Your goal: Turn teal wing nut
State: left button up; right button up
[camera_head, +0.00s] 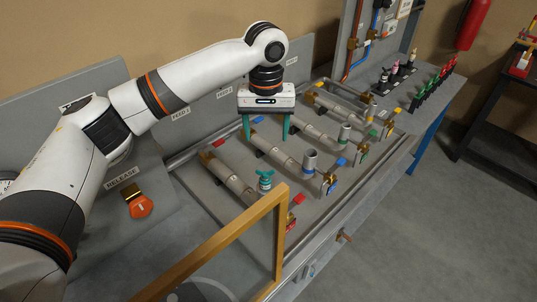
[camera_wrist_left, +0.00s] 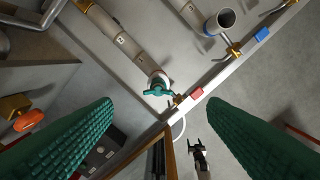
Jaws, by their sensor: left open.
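The teal wing nut (camera_head: 265,180) sits on top of a short upright stub of the nearest grey pipe in the head view. It also shows near the middle of the left wrist view (camera_wrist_left: 158,87), with its wings out to the sides. My left gripper (camera_head: 267,137) points down over the pipes with its two teal fingers spread and nothing between them. It is above and behind the wing nut, apart from it. In the left wrist view the ribbed fingers (camera_wrist_left: 158,140) stand wide apart on either side. My right gripper is not in view.
A wooden frame (camera_head: 279,240) stands upright close in front of the wing nut. Parallel pipes (camera_head: 289,160) with open stubs and brass fittings run across the grey tray to the right. An orange release knob (camera_head: 140,206) is at left. Several coloured valves stand at the back right.

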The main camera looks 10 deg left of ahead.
pick_arm(q)
jog(key=p, duration=0.3)
send_over(264, 175)
notch_tip(264, 175, down, 5)
jog(key=shift+f, duration=0.2)
jog(key=f, duration=0.3)
jog(key=shift+w+f+p, duration=0.1)
jog(key=shift+w+p, duration=0.3)
jog(key=shift+d+f, duration=0.1)
jog(key=shift+f, duration=0.6)
jog(key=shift+s+f, duration=0.1)
jog(key=shift+c, duration=0.4)
jog(key=c, duration=0.9)
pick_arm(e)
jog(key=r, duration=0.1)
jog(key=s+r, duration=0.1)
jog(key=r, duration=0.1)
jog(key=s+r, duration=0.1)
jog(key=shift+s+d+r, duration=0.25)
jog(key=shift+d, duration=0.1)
